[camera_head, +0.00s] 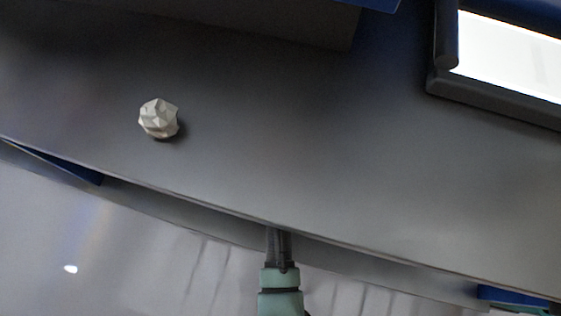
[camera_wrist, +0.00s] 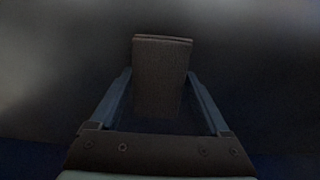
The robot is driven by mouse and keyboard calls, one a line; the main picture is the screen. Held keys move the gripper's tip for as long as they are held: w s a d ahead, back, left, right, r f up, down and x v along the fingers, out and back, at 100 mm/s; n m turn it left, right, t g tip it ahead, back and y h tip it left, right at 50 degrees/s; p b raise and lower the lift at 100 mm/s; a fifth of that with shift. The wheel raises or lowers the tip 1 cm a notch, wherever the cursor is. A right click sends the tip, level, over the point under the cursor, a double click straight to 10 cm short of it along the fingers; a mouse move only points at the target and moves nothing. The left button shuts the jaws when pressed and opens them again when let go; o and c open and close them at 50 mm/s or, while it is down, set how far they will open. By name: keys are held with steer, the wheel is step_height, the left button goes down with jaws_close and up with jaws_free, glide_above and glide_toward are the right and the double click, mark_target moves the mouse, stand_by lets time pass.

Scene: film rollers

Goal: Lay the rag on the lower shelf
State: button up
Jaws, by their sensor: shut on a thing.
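My gripper (camera_wrist: 159,76) is shut on a dark brown, flat-sided folded piece, which I take to be the rag (camera_wrist: 161,65). It stands up between the two fingers in the wrist view. In the head view my gripper (camera_head: 278,240) reaches in at the front edge of the grey top, and its tips and the rag are hidden under that edge. A grey strip, seemingly the lower shelf (camera_head: 185,216), shows just below the top's edge. Most of it is hidden by the top. In the wrist view the surroundings are too dark to tell the gap between rag and shelf.
A crumpled whitish ball (camera_head: 158,118) lies on the left of the grey top (camera_head: 290,130). A dark-framed bright panel (camera_head: 515,62) stands at the upper right. Blue parts (camera_head: 60,165) show below the edge at the left. The middle of the top is clear.

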step_height(320, 180, down, 7)
steer(key=b, duration=0.3)
steer(key=shift+f, duration=0.15)
steer(key=shift+f, duration=0.15)
steer(key=o, duration=1)
step_height(320, 180, up, 12)
steer(key=p, duration=0.5)
steer(key=shift+r, duration=0.2)
